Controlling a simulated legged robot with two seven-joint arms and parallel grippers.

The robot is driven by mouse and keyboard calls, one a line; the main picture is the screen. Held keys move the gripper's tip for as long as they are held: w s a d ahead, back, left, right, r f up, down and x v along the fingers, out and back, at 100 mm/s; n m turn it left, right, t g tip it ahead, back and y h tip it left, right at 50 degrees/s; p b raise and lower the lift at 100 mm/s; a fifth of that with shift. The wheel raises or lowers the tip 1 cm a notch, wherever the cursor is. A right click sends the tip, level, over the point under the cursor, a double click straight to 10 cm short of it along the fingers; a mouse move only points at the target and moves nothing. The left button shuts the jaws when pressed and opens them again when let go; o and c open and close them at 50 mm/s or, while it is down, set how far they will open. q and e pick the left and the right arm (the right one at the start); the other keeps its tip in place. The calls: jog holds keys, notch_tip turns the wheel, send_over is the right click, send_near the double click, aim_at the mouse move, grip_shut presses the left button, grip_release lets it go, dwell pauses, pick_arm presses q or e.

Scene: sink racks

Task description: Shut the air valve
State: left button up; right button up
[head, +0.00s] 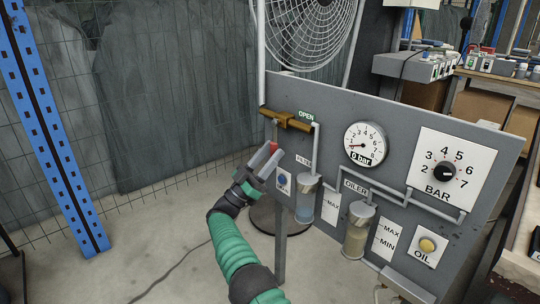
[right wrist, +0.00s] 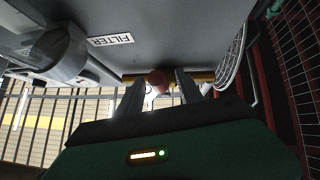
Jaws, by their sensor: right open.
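My left gripper is not in view.
The grey panel (head: 400,125) carries a pressure gauge (head: 365,144), a BAR dial (head: 444,172), a filter bowl (head: 306,200), an oiler bowl (head: 358,230) and pipes. A fan (head: 308,30) stands behind. A blue post (head: 50,125) stands left; the floor between is mostly clear.

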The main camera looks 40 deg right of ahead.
jog(key=b+v, duration=0.5)
jog(key=v, duration=1.2)
jog(key=shift+t, duration=0.3)
